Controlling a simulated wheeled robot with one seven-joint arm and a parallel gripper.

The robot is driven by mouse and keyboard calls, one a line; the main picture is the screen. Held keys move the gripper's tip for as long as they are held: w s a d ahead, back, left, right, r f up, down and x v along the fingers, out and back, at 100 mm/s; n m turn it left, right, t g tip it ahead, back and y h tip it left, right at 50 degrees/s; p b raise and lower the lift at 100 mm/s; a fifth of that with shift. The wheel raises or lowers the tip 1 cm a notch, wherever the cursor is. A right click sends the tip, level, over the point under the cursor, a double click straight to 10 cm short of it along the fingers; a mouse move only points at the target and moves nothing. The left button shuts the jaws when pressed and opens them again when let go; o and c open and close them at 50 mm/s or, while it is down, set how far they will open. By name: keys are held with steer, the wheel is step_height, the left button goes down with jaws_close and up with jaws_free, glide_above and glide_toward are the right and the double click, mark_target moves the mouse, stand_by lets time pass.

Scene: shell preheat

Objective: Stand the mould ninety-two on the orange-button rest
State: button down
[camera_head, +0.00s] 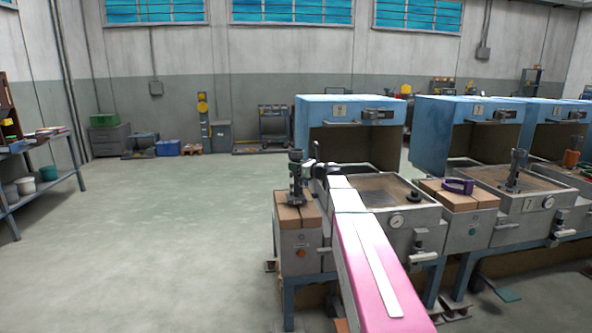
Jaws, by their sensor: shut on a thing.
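My gripper (309,171) is at the end of my pink and white arm, above the left-most rest. It is shut on a dark grey mould (296,180), which is upright with a narrow post at its top. No number can be read on it. The mould is over the brown blocks on top of the orange-button rest (290,262), a grey box with an orange button on its front. I cannot tell whether the mould's base touches the blocks. My arm hides part of the rest's right side.
A grey heater with a gauge (376,193) and an open blue hood (350,110) stand right of the rest. Another rest (457,204) bears a purple ring (458,186). Another mould (516,172) stands on the farther heater. The floor at left is clear.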

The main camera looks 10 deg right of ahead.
steer(key=shift+f, duration=0.6)
steer(key=c, duration=0.7)
jaws_free()
steer(key=shift+f, duration=0.15)
steer(key=v, duration=1.2)
steer(key=shift+r, duration=0.2)
